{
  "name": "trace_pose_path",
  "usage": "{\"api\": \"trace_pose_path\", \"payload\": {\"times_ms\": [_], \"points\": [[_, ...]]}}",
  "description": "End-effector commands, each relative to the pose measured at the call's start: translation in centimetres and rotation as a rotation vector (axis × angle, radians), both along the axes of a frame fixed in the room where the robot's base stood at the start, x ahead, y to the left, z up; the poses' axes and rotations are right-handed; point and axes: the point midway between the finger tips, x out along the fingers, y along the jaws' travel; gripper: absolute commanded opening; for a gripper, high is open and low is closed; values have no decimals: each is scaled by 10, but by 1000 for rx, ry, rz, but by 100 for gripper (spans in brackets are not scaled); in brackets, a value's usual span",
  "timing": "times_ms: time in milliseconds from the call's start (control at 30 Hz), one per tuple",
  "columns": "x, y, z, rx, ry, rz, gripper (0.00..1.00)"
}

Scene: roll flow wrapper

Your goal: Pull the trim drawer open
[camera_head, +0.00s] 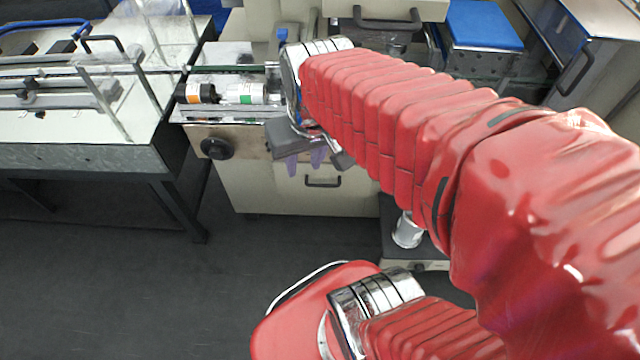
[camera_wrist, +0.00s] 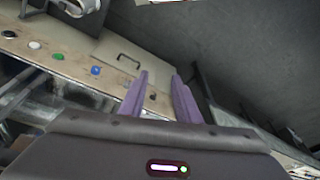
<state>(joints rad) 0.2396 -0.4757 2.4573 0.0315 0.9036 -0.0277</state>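The drawer is a cream front (camera_head: 270,190) low in the machine, with a dark bar handle (camera_head: 322,182) near its top. In the wrist view the cream front (camera_wrist: 108,48) and its handle (camera_wrist: 128,61) lie ahead, left of my fingertips. My gripper (camera_head: 304,163) hangs above and a little left of the handle in the head view, fingers pointing down. Its two purple fingers stand apart with nothing between them in the wrist view (camera_wrist: 160,78). They are not touching the handle. The drawer front appears closed, but its edges are hard to judge.
A black knob (camera_head: 217,148) sticks out left of the drawer. Blue (camera_wrist: 96,70) and green (camera_wrist: 58,56) buttons sit on the panel. A metal table (camera_head: 80,158) stands left; a low dark stand with a silver can (camera_head: 407,232) is right.

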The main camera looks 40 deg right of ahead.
Motion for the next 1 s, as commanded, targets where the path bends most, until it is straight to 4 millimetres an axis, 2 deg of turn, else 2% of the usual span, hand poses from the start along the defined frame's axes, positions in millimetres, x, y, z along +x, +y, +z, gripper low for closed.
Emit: {"api": "trace_pose_path", "payload": {"times_ms": [500, 1000], "points": [[14, -58, -76, 176, 247, -253, 29], [22, -104, -155, 424, 413, -479, 29]]}}
